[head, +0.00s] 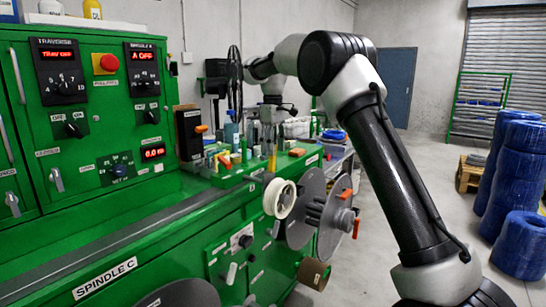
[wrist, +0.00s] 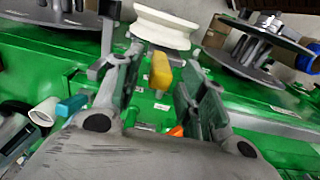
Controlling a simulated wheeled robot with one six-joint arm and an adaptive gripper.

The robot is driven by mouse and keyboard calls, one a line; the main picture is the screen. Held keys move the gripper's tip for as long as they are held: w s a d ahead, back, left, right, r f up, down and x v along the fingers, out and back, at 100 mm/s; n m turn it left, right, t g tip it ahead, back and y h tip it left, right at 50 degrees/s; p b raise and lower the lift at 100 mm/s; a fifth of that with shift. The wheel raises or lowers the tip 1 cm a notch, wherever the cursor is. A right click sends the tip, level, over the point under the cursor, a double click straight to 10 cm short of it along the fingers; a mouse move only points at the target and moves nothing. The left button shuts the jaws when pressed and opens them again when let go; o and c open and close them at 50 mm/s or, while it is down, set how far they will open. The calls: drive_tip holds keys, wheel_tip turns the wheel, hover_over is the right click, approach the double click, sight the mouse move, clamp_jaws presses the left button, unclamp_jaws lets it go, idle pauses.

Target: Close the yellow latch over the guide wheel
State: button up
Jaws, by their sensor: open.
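The yellow latch (wrist: 161,71) shows in the wrist view as a short upright block in the gap between my fingers. The white guide wheel (wrist: 163,28) lies just beyond it, and its rim is not covered by yellow in this view. In the head view the white wheel (head: 281,199) sits on the front of the green machine, below my gripper (head: 270,130). My gripper is open in the wrist view (wrist: 163,72), with one finger on each side of the latch. I cannot tell whether either finger touches it.
Grey reel discs (head: 333,215) with orange handles stand right of the wheel. The green bench top (head: 240,172) holds small bottles and tools close around my gripper. Blue cable coils (head: 510,165) stand on the floor at the right, with open floor before them.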

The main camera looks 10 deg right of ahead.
sight(273, 172)
drive_tip(key=shift+f, duration=1.9)
drive_tip(key=shift+c, duration=0.2)
clamp_jaws()
